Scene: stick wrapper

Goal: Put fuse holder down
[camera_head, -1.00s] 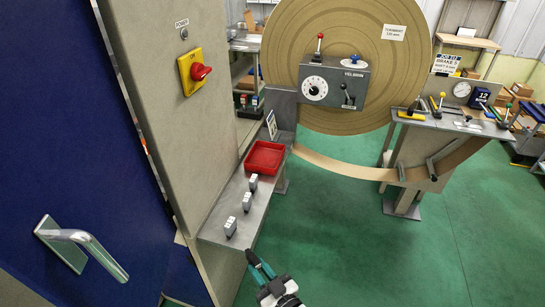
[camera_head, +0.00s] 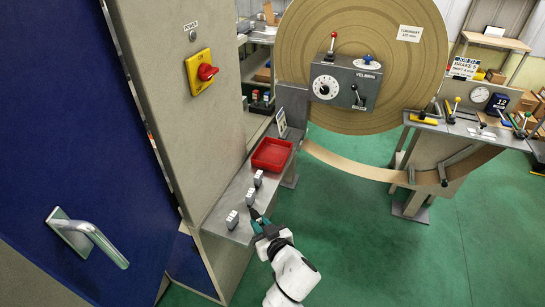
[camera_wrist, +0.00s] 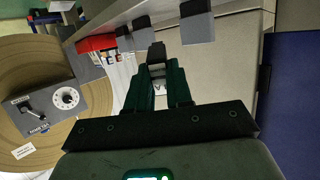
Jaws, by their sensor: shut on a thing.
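My gripper (camera_head: 255,214) is at the right edge of the grey shelf (camera_head: 228,197), close to the small fuse holders standing there. In the wrist view my gripper (camera_wrist: 158,70) has its green fingers shut on a small grey fuse holder (camera_wrist: 157,54); the fingers partly hide it. In the head view the held piece is hardly visible. Three other grey-and-white fuse holders stand in a row on the shelf: a far one (camera_head: 258,177), a middle one (camera_head: 250,196) and a near one (camera_head: 232,219). I cannot tell whether the held one touches the shelf.
A red tray (camera_head: 271,154) sits on the shelf beyond the row. A beige cabinet wall with a red-and-yellow power switch (camera_head: 201,73) rises on the left. A blue door with a handle (camera_head: 87,238) is nearer. Green floor lies open to the right.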

